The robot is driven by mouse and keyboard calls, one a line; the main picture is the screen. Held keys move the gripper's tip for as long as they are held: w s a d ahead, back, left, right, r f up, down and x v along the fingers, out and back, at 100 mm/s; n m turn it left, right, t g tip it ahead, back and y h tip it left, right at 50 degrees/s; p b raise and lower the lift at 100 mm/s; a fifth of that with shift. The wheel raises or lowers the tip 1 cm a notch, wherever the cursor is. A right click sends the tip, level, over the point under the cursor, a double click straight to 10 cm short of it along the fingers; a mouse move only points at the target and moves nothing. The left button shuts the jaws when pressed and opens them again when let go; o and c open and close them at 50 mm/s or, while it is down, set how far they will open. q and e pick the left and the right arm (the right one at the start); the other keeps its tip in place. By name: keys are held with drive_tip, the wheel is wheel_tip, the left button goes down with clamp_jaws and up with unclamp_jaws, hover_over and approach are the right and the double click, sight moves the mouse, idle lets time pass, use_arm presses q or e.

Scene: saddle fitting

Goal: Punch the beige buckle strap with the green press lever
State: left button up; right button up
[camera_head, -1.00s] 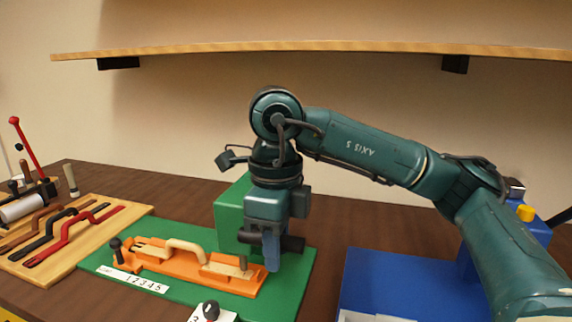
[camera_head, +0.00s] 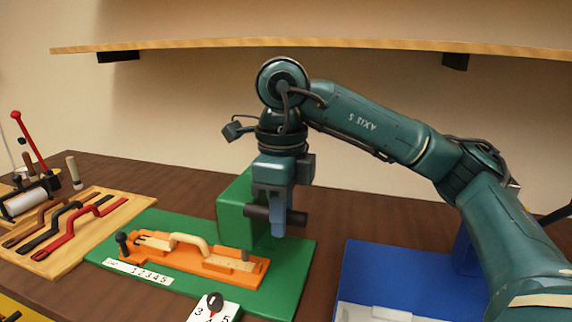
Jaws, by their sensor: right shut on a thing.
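The beige buckle strap (camera_head: 191,242) lies along an orange holder (camera_head: 170,256) on a green base, with its middle arched up. The green press (camera_head: 232,205) stands as a block behind the strap's right end. A small grey pin (camera_head: 246,255) shows at that end; whether it touches the strap I cannot tell. My right gripper (camera_head: 278,222) points down in front of the press and is shut on the dark bar of the press lever (camera_head: 256,212), above the holder. The gripper hides part of the bar. My left gripper is not in view.
A black knob (camera_head: 122,242) stands at the holder's left end, by a white number strip (camera_head: 138,272). A number card with a dial (camera_head: 214,303) lies in front. A wooden board (camera_head: 100,237) with dark and red straps is left, a blue mat (camera_head: 390,275) right.

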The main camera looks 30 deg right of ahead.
drive_tip(key=w+d+r+p, duration=0.2)
drive_tip(key=r+p, duration=0.1)
drive_tip(key=shift+d, duration=0.4)
drive_tip(key=shift+w+d+r+p, duration=0.3)
drive_tip(key=shift+d+r+p, duration=0.1)
drive_tip(key=shift+r+p, duration=0.1)
drive_tip(key=shift+o, duration=0.6)
drive_tip(key=shift+w+d+r, duration=0.1)
drive_tip(key=shift+w+d, duration=0.05)
drive_tip(key=shift+o, duration=1.2)
drive_tip(key=shift+w+d, duration=0.15)
drive_tip(key=shift+r, duration=0.15)
drive_tip(key=o, duration=0.3)
drive_tip(key=shift+o, duration=0.5)
drive_tip(key=shift+w, duration=0.1)
